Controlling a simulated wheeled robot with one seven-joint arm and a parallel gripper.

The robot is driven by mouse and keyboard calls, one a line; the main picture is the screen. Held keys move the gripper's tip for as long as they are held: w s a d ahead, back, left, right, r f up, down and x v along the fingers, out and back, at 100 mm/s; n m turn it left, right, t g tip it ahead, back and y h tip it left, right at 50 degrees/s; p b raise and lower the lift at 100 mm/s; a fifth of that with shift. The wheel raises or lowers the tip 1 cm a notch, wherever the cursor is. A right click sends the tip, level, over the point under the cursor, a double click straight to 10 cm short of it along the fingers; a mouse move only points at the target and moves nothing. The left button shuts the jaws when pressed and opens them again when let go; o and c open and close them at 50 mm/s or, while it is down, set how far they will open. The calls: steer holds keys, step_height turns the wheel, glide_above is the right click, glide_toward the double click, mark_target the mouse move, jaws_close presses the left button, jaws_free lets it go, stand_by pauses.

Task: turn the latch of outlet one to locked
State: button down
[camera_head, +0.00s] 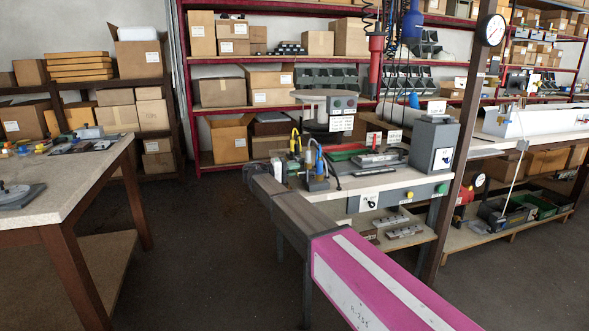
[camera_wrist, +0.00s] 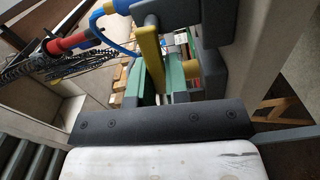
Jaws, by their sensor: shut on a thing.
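My gripper (camera_wrist: 156,80) shows in the wrist view as two green-padded fingers. They are shut on a yellow latch (camera_wrist: 150,42), a bar that runs upward between them beside a dark grey block. A second yellow part (camera_wrist: 186,97) shows to the right of the fingers. In the head view, my arm reaches to the bench end near fittings with yellow (camera_head: 297,138) and blue (camera_head: 314,148) hoses. The gripper's fingertips and the latch are hidden there. I cannot read which outlet is which.
The workbench (camera_head: 385,182) carries a grey box (camera_head: 434,142), a tray with green and red parts (camera_head: 345,152) and a round grey device (camera_head: 325,105). A side table (camera_head: 60,190) stands at left. Floor between them is clear.

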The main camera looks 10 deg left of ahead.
steer(key=shift+f+n, duration=0.2)
steer(key=shift+n, duration=0.4)
steer(key=c, duration=1.1)
jaws_free()
steer(key=v, duration=1.1)
steer(key=shift+f, duration=0.1)
